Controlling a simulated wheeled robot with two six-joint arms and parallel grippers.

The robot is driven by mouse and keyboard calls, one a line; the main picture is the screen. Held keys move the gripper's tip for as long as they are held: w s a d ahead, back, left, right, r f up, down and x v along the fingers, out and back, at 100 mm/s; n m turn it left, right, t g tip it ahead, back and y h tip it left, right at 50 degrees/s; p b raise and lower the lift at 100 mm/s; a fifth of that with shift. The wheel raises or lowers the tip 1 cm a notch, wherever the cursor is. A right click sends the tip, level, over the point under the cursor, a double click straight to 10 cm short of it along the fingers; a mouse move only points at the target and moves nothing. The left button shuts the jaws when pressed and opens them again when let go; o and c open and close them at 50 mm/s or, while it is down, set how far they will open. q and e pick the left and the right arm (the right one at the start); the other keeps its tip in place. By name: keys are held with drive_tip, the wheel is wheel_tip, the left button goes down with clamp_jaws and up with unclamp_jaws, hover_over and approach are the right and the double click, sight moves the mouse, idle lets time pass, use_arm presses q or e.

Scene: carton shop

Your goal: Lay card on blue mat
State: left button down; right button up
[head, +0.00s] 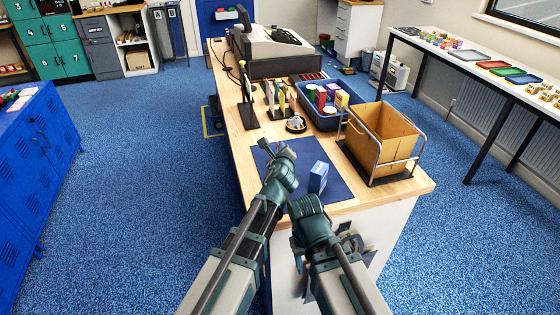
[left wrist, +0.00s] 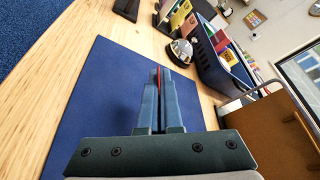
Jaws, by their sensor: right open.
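The blue mat (head: 330,184) lies flat on the near end of the wooden counter. It also fills the middle of the left wrist view (left wrist: 95,110). My left gripper (head: 273,148) is over the mat's far left part. In the left wrist view its fingers (left wrist: 158,82) are close together on a thin red edge, which looks like the card (left wrist: 158,77) seen edge-on; most of it is hidden between the fingers.
A brown carton in a metal frame (head: 382,132) stands to the right. A blue tray of boxes (head: 322,118), a small round silver-and-black item (head: 296,124) and a till (head: 275,50) are farther back.

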use_arm(q)
drive_tip(key=shift+s+a+f, duration=0.1)
drive_tip(key=shift+s, duration=0.45)
wheel_tip(320, 180, down, 4)
drive_tip(key=b, duration=0.3)
drive_tip(key=shift+s+b, duration=0.15)
drive_tip(key=shift+b, duration=0.25)
drive_tip(key=shift+r, duration=0.3)
use_arm(e)
wheel_tip(320, 180, down, 4)
drive_tip(key=shift+r, duration=0.15)
use_arm(q)
drive_tip(key=shift+f, duration=0.1)
drive_tip(key=c, duration=1.1)
unclamp_jaws()
